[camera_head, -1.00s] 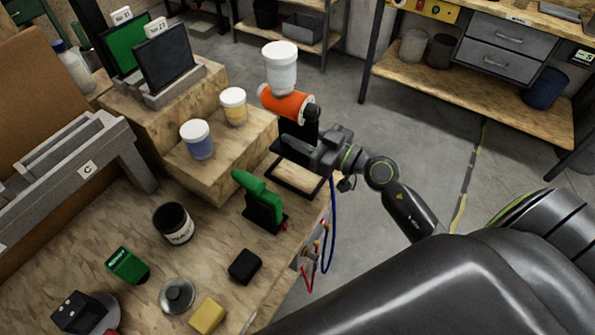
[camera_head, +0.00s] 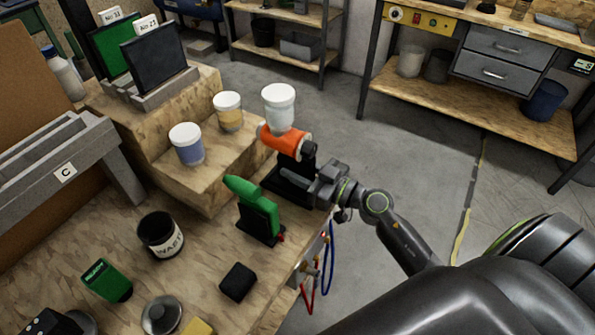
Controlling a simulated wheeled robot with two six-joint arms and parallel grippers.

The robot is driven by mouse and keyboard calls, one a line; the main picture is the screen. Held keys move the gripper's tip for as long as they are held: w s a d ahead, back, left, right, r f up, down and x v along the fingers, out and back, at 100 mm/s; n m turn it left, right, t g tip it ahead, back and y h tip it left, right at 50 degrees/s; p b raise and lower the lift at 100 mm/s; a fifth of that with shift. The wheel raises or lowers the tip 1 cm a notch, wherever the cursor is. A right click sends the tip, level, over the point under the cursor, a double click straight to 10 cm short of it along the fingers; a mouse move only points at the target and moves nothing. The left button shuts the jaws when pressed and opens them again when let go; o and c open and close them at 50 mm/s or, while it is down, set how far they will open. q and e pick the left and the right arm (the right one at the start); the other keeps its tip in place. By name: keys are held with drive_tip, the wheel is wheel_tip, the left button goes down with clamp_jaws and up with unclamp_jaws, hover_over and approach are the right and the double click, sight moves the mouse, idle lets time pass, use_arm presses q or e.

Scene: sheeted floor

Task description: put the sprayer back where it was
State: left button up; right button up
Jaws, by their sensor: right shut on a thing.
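The sprayer (camera_head: 283,139) has an orange body with a white cup on top and a dark handle below. It is upright, near the bench's right edge. My right gripper (camera_head: 300,181) comes in from the right and is shut on the sprayer's dark handle. A black stand (camera_head: 274,181) is at the bench edge, just under the sprayer and partly hidden by it and the gripper. I cannot tell whether the handle touches the stand. My left gripper is not in view.
A green tool (camera_head: 252,204) stands in a black holder in front of the sprayer. Blue (camera_head: 187,147) and yellow (camera_head: 229,114) white-lidded jars sit on a wooden step to the left. A black waste cup (camera_head: 161,236) and black block (camera_head: 238,282) are nearer.

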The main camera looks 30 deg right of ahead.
drive_tip(key=shift+r, duration=0.1)
drive_tip(key=o, duration=0.7)
drive_tip(key=shift+c, duration=0.2)
drive_tip(key=b+v, duration=0.1)
drive_tip(key=v, duration=0.3)
drive_tip(key=b+v, duration=0.2)
drive_tip(key=v, duration=0.3)
drive_tip(key=shift+s+d+f, duration=0.15)
drive_tip(key=shift+s+f, duration=0.05)
drive_tip(key=shift+s, duration=0.05)
drive_tip(key=shift+b+v, duration=0.7)
drive_tip(key=shift+v, duration=0.5)
drive_tip(key=shift+r, duration=0.2)
